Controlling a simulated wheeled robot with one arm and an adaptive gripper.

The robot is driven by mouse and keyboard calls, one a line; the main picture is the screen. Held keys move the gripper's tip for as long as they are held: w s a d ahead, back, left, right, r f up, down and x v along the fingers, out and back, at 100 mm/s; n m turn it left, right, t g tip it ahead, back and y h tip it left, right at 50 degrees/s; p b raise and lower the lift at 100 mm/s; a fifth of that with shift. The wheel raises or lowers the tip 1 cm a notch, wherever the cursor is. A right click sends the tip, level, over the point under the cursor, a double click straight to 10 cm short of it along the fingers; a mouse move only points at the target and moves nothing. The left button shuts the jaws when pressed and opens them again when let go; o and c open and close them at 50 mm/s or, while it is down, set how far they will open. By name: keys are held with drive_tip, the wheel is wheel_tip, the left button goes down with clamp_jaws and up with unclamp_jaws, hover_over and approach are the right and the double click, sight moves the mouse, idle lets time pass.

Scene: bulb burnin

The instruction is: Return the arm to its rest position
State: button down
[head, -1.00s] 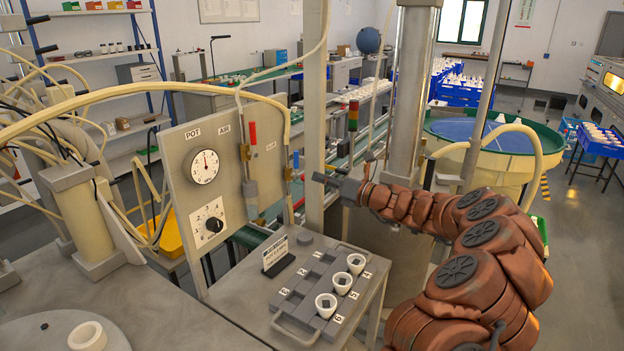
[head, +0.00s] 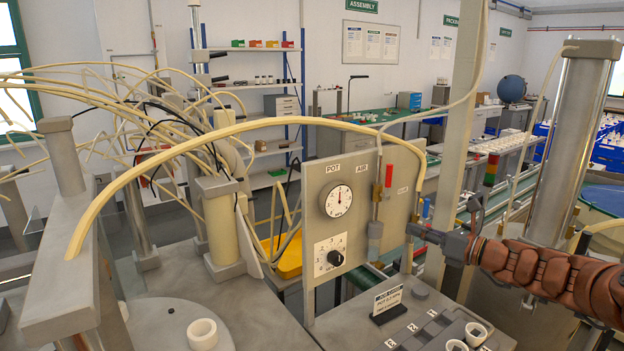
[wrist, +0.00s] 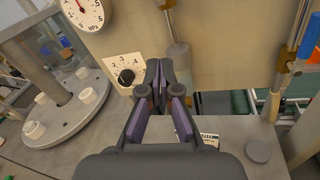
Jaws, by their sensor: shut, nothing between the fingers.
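My arm (head: 550,273) reaches in from the right in the head view, held roughly level. My gripper (head: 411,229) is at its left end, in front of the right edge of the gauge panel. In the wrist view my gripper (wrist: 159,72) points at the panel, with its purple-sided fingers brought together at the tips and nothing between them. The panel (wrist: 215,60) carries a round gauge (head: 338,201) and a black knob (head: 335,258). Whether the fingers touch the panel, I cannot tell.
Below the panel a grey rack (head: 427,333) holds white cups (head: 476,333), beside a small sign (head: 387,300). A round plate with a white ring (head: 203,334) is at lower left. Curved hoses (head: 130,190) cross the left. A metal column (head: 566,140) stands behind my arm.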

drive_tip(key=s+a+n+g, duration=0.9)
drive_tip(key=s+a+n, duration=0.5)
drive_tip(key=a, duration=0.5)
drive_tip(key=s+a+f+n+g+h, duration=0.2)
drive_tip(key=s+f+n, duration=0.15)
drive_tip(key=s, duration=0.45)
drive_tip(key=s+a+f+n+g+h, duration=0.1)
drive_tip(key=s+f+n+h, duration=0.1)
drive_tip(key=s+n, duration=0.35)
drive_tip(key=s+d+f+n+g+h, duration=0.1)
drive_tip(key=s+d+f+n+h, duration=0.2)
drive_tip(key=s+d, duration=0.3)
drive_tip(key=s+d+f+n+g+h, duration=0.1)
drive_tip(key=s+d+f+n+h, duration=0.2)
drive_tip(key=s+d, duration=0.4)
drive_tip(key=s+f+h, duration=0.1)
drive_tip(key=s+h, duration=0.1)
drive_tip(key=s, duration=0.4)
drive_tip(key=shift+d+n+h, duration=0.2)
drive_tip(key=shift+n+h, duration=0.1)
drive_tip(key=shift+n, duration=0.1)
drive_tip(key=shift+a+f, duration=0.1)
drive_tip(key=shift+a, duration=0.05)
